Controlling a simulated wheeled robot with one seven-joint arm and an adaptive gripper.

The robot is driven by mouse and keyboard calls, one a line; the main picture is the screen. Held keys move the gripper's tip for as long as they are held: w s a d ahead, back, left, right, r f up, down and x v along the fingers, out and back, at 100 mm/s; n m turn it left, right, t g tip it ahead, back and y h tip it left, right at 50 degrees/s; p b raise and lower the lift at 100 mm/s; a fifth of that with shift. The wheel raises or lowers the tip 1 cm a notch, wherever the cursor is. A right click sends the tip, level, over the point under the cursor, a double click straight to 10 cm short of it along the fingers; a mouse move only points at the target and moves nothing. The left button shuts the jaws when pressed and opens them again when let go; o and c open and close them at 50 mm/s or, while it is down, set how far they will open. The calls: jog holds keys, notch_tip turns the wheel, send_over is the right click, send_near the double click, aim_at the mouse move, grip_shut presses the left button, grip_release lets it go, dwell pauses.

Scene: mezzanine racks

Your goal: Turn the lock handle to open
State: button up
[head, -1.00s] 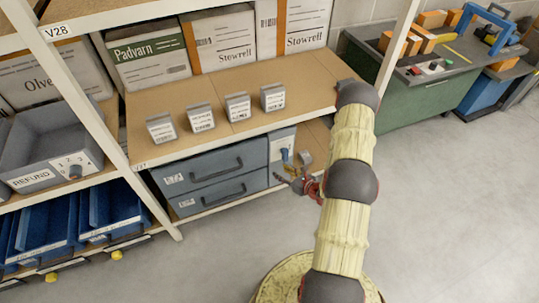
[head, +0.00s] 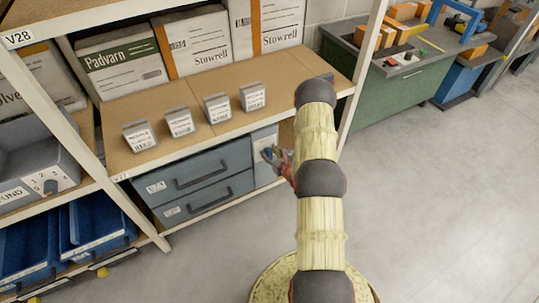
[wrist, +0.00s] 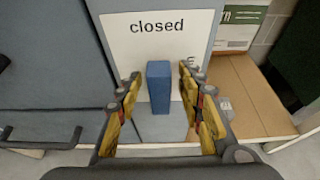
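The lock handle (wrist: 159,88) is a blue upright block in the wrist view, standing vertical in front of a white plate (wrist: 120,38) that reads "closed". My gripper (wrist: 160,78) is open, with one yellow-padded finger on each side of the handle. Gaps show between the handle and both fingers. In the head view my gripper (head: 277,158) is at the narrow grey-blue front (head: 264,143) right of the drawers, partly hidden by my arm. The handle is hard to make out there.
Two grey-blue drawers (head: 198,180) with dark pull handles lie left of the lock. A wooden shelf (head: 180,90) with several small labelled boxes is above. A white rack post (head: 360,75) stands to the right. The floor (head: 440,200) at the right is clear.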

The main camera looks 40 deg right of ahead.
jog(key=shift+c, duration=1.2)
grip_shut()
